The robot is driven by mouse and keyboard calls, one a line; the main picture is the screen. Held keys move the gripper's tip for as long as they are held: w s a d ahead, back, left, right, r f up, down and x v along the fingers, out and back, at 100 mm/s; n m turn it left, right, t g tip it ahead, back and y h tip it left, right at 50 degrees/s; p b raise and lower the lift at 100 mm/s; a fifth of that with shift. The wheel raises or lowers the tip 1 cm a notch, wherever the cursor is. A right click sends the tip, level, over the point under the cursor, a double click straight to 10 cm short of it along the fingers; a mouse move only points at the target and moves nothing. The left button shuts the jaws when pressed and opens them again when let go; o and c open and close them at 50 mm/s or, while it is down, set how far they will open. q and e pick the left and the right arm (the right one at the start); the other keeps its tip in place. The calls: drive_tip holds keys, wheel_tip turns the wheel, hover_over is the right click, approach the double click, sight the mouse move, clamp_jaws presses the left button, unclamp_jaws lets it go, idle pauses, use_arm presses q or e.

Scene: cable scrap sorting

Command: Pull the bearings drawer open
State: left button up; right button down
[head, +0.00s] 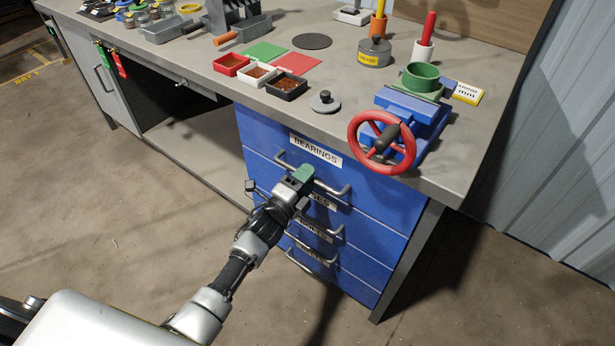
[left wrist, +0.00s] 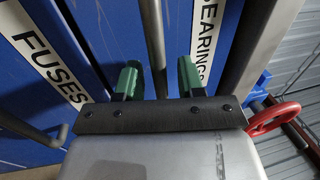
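The blue bearings drawer (head: 258,133) is the top one in the cabinet and is closed. Its white BEARINGS label (head: 315,150) also shows in the left wrist view (left wrist: 207,35). Its grey bar handle (head: 338,191) runs below the label. My left gripper (head: 301,176) is at the middle of this handle, hiding part of it. In the left wrist view its green fingers (left wrist: 160,78) are apart, with the handle bar (left wrist: 153,35) between them and a gap on each side. I cannot tell how deep the bar sits. My right gripper is not in view.
More closed drawers with handles lie below, including the FUSES drawer (left wrist: 45,65). Above, the worktop (head: 350,120) carries small trays and a blue vise with a red handwheel (head: 382,142) near the front edge. The floor (head: 130,235) in front is clear.

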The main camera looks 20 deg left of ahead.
use_arm(q)
drive_tip(key=shift+w+d, duration=0.1)
drive_tip(key=shift+w, duration=0.05)
drive_tip(key=shift+c, duration=0.3)
clamp_jaws()
